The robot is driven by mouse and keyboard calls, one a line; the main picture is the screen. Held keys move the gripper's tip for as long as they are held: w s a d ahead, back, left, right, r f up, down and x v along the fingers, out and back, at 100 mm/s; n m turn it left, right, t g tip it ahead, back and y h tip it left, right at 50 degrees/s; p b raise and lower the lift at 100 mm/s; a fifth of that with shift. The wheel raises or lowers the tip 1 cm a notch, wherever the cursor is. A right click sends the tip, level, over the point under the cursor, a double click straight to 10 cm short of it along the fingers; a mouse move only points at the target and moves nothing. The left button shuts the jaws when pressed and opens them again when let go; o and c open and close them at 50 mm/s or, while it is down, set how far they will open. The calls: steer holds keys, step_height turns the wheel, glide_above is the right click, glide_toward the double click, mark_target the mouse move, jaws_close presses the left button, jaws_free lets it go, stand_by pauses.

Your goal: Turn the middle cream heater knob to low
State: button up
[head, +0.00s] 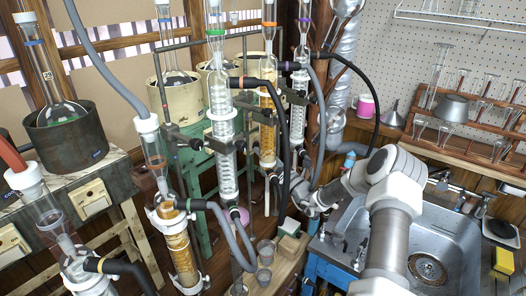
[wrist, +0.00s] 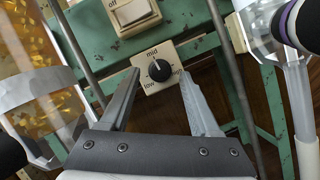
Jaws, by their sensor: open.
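The heater knob (wrist: 160,70) is black and round on a pale cream square plate (wrist: 149,88), fixed to a green frame in the wrist view. The plate is marked low at lower left, mid at the top and high at the right, partly covered by a finger. The knob's light mark seems to point up near mid. My gripper (wrist: 159,74) is open, with one fingertip on each side of the knob in the picture. Whether they touch it cannot be told. In the head view I cannot make out this knob behind the glassware.
A cream rocker switch (wrist: 133,14) sits above the knob. In the head view, a steel sink (head: 455,235) lies below my arm.

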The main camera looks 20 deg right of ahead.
steer(key=shift+w+a+r, duration=0.2)
steer(key=shift+w, duration=0.4)
jaws_close()
